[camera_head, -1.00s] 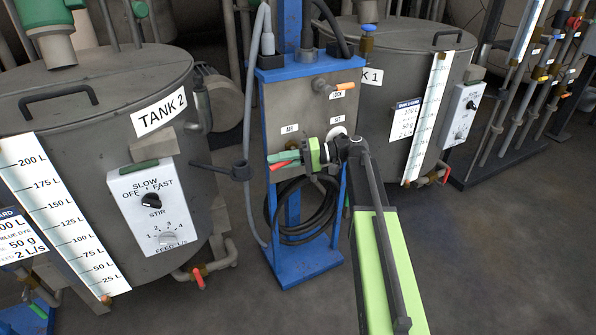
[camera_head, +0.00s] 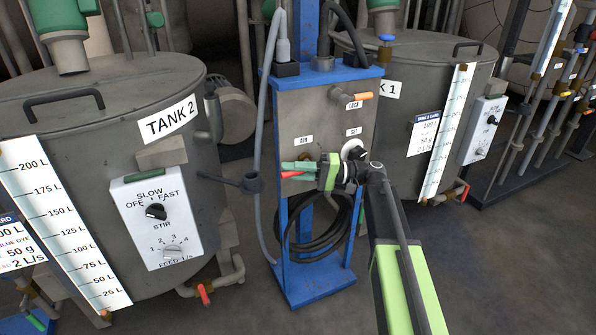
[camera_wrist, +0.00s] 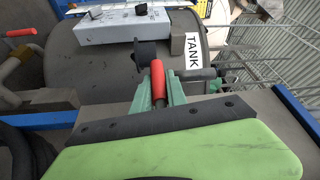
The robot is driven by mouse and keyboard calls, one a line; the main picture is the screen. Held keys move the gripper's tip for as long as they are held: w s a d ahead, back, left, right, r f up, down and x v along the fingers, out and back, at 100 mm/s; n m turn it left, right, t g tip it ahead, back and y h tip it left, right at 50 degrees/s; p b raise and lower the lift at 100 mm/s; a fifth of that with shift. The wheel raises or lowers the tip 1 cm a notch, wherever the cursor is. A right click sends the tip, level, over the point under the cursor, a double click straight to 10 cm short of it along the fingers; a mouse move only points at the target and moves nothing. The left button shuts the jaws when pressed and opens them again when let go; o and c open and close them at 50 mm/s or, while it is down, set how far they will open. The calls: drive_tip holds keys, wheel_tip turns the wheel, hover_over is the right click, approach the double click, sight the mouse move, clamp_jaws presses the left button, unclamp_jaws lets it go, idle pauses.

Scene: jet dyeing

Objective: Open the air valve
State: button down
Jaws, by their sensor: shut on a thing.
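The air valve's red handle (camera_head: 291,174) is below the AIR label on the grey panel (camera_head: 310,115) of a blue stand. My gripper (camera_head: 292,169) reaches it from the right and is shut on it. In the wrist view the red handle (camera_wrist: 157,80) lies between my gripper's green fingers (camera_wrist: 158,95), its rounded end projecting past them. The handle points left in the head view.
A coiled black hose (camera_head: 335,235) hangs below.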

drive_tip(key=c, duration=1.4)
unclamp_jaws()
drive_tip(key=shift+a, duration=0.25)
drive_tip(key=shift+o, duration=0.3)
drive_tip(key=shift+w+d, duration=0.1)
drive_tip(key=shift+d, duration=0.15)
drive_tip(key=w+d+f+b, duration=0.1)
drive_tip(key=d, duration=1.6)
drive_tip(key=shift+w+f+b, duration=0.25)
drive_tip(key=shift+w+b, duration=0.05)
drive_tip(key=shift+w, duration=0.05)
